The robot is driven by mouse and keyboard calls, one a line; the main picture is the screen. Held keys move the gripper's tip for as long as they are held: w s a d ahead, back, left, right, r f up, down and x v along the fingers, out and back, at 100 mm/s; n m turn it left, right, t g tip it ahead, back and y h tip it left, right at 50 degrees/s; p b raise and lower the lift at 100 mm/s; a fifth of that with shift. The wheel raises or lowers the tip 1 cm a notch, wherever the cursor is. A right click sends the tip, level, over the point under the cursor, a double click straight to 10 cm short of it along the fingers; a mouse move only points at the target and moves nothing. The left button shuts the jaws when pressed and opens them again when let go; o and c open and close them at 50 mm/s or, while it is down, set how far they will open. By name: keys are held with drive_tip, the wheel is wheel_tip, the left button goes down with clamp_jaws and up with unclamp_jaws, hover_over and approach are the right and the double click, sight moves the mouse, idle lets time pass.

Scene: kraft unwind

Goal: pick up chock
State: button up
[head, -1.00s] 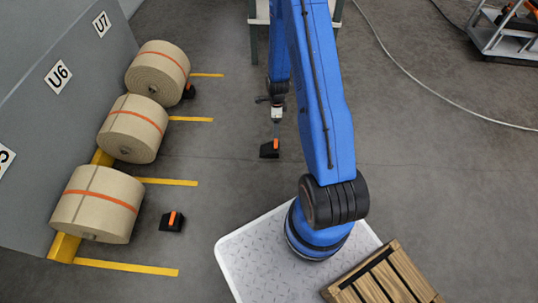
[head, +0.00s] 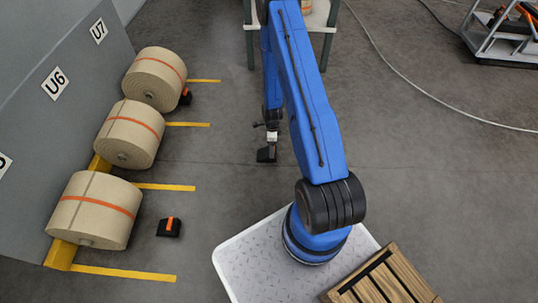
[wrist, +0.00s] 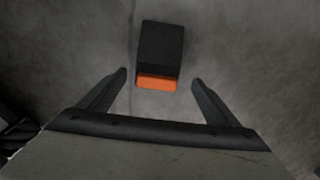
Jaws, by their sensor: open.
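A black chock (head: 265,155) lies on the grey floor below my gripper (head: 270,146). In the wrist view the chock (wrist: 160,50) shows a black body with an orange end facing the gripper. My gripper (wrist: 158,82) is open and empty, with one finger on each side of the line to the chock. The orange end lies roughly between the fingertips in the picture, and neither finger appears to touch it. In the head view my gripper hides part of the chock.
Another chock (head: 169,227) lies beside the nearest paper roll (head: 97,210), and a third (head: 186,96) by the farthest roll (head: 155,78). Yellow floor lines (head: 165,187) mark the bays. A green-legged table (head: 248,45) stands beyond my arm. A wooden pallet (head: 380,280) is at lower right.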

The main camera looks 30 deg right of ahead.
sight(267, 152)
drive_tip(key=shift+a+f, duration=0.2)
drive_tip(key=shift+f, duration=1.5)
drive_tip(key=shift+a+f, duration=0.15)
drive_tip(key=shift+f, duration=1.55)
drive_tip(key=c, duration=1.2)
